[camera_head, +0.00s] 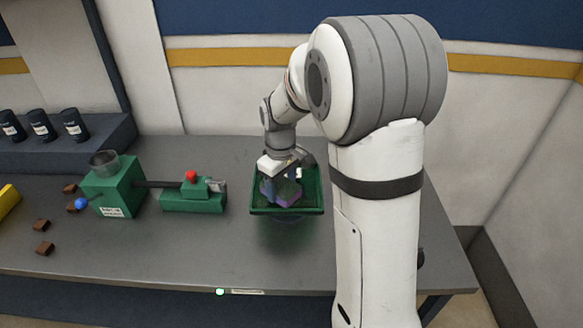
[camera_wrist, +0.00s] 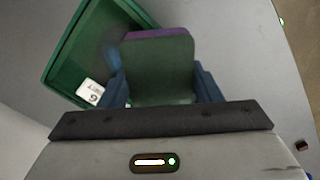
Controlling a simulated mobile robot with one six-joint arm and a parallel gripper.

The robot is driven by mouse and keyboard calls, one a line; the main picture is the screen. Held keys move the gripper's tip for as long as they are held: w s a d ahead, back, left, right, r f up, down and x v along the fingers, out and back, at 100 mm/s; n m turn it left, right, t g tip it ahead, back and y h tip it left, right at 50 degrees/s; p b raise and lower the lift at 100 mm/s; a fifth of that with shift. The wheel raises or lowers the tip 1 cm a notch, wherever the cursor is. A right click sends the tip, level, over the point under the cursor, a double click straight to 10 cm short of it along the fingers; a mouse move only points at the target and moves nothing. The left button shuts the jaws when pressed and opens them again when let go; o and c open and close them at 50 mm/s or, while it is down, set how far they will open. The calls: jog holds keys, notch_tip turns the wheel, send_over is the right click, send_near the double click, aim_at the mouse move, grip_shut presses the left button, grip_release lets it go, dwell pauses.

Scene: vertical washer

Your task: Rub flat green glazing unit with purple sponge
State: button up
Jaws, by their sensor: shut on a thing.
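The green glazing unit (camera_head: 318,211) is a flat square green frame with a darker pane. It lies right of centre on the bench, and its frame also fills the upper left of the wrist view (camera_wrist: 62,62). The purple sponge (camera_head: 284,198) is over the pane; its purple edge (camera_wrist: 157,34) and a dull green face (camera_wrist: 158,72) show in the wrist view. My gripper (camera_head: 281,181) points down over the unit, shut on the sponge, with a blue finger on each side (camera_wrist: 162,84). Whether the sponge touches the pane is hard to tell.
A green machine (camera_head: 115,188) with a clear cup and a green vise-like block (camera_head: 195,196) with a red knob stand left of the unit. Brown blocks (camera_head: 44,249) and a blue ball (camera_head: 81,204) lie further left. Dark cups (camera_head: 40,125) stand behind.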

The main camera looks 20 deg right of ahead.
jog(key=shift+r+p, duration=1.25)
jog(key=shift+r, duration=0.9)
